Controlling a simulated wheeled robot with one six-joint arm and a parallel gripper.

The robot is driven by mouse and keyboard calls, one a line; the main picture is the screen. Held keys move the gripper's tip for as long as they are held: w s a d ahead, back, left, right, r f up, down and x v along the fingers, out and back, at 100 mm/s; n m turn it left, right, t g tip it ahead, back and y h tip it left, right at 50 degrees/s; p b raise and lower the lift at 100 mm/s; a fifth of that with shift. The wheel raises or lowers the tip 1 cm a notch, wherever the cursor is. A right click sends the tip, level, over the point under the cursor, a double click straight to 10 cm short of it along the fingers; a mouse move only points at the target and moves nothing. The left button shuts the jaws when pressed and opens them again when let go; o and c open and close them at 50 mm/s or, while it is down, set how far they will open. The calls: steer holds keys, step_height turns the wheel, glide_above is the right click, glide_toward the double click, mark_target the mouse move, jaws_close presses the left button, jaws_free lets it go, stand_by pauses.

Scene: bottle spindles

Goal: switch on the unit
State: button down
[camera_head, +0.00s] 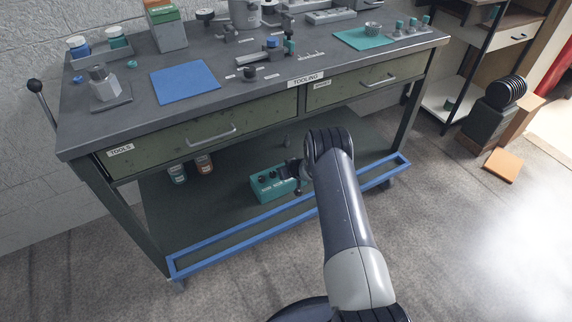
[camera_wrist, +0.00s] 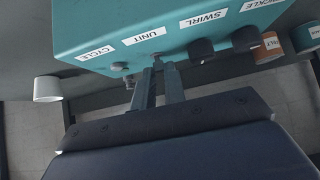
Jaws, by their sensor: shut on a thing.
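The unit is a teal box (camera_head: 268,187) on the lower shelf of the workbench. In the wrist view the teal box (camera_wrist: 115,24) shows labels reading CYCLE, UNIT, SWIRL and one cut off at the edge. My gripper (camera_wrist: 157,69) is at the box's face just below the UNIT label (camera_wrist: 143,36), its two fingers closed on a small control there. The fingertips mostly hide that control, so its position cannot be told. Dark knobs (camera_wrist: 202,49) sit below SWIRL and to its right. A small grey control (camera_wrist: 119,66) sits below CYCLE. In the head view my arm partly hides the box.
Two cans (camera_head: 204,163) stand on the lower shelf left of the box; cans also show in the wrist view (camera_wrist: 268,48). A blue rail (camera_head: 245,228) runs along the shelf front. Drawers (camera_head: 205,130) hang above. A white cylinder (camera_wrist: 47,89) is left of my gripper.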

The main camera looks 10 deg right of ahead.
steer(key=shift+a, duration=0.15)
steer(key=c, duration=1.5)
jaws_free()
steer(key=shift+o, duration=0.2)
steer(key=p+v, duration=0.1)
steer(key=v, duration=1)
steer(key=shift+w, duration=0.15)
